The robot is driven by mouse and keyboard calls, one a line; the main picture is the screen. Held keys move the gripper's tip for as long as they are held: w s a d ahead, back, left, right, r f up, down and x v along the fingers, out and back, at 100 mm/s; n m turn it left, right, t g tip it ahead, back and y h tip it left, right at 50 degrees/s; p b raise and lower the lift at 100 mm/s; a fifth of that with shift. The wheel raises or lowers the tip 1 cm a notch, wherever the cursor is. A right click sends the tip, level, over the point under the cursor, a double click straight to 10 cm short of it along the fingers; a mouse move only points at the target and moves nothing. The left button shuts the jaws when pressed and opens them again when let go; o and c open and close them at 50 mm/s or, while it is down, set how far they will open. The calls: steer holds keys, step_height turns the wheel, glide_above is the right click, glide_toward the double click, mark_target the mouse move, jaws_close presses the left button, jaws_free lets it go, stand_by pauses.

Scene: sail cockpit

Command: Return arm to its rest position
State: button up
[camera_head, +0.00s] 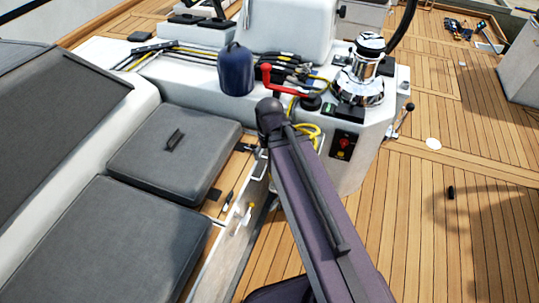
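My gripper is not in view, and I cannot see its fingers or what they hold. No part that is clearly my arm shows, so its pose cannot be told from this view. A long dark purple-grey piece (318,215) with a black tube along it and a rounded black end rises from the bottom edge to the middle. I cannot tell whether it belongs to the boat or to me.
Grey seat cushions (172,150) line the left. The white console (352,160) carries a blue container (236,70), a red-handled lever (285,84), ropes and a chrome winch (362,72). A small black object (451,192) is on the mostly open teak deck (470,240) at right.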

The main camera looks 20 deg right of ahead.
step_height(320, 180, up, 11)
steer(key=p, duration=1.1)
stand_by(1.0)
